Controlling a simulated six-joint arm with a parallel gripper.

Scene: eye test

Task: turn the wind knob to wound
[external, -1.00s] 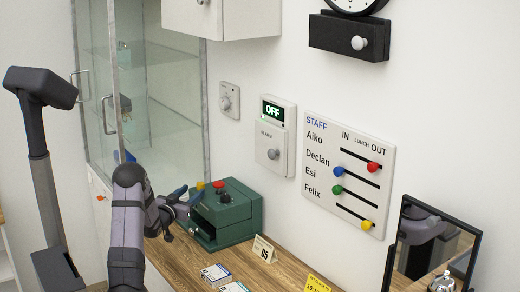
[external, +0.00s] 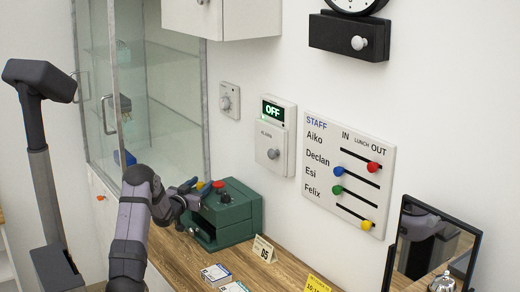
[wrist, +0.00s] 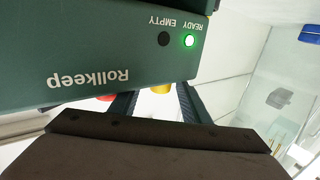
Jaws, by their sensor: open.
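A black box (external: 340,36) is on the wall under the clock (external: 353,3) and has a round white knob (external: 358,43) on its front. No wind or wound lettering is readable, so I cannot tell for certain that this is the wind knob. My gripper (external: 193,190) is open, low at the left by the green Rollkeep box (external: 241,213), far from that knob. In the wrist view the green box (wrist: 160,40) appears upside down close ahead, with a green READY light. My open fingers (wrist: 157,95) have a yellow part (wrist: 160,89) showing between them, apparently beyond them.
An alarm unit reading OFF (external: 274,112) with a grey knob and a small dial plate (external: 229,99) are on the wall. A staff board (external: 347,170) has coloured sliders. A glass cabinet (external: 150,90) stands left. A mirror (external: 425,250) and cards stand on the wooden counter (external: 181,258).

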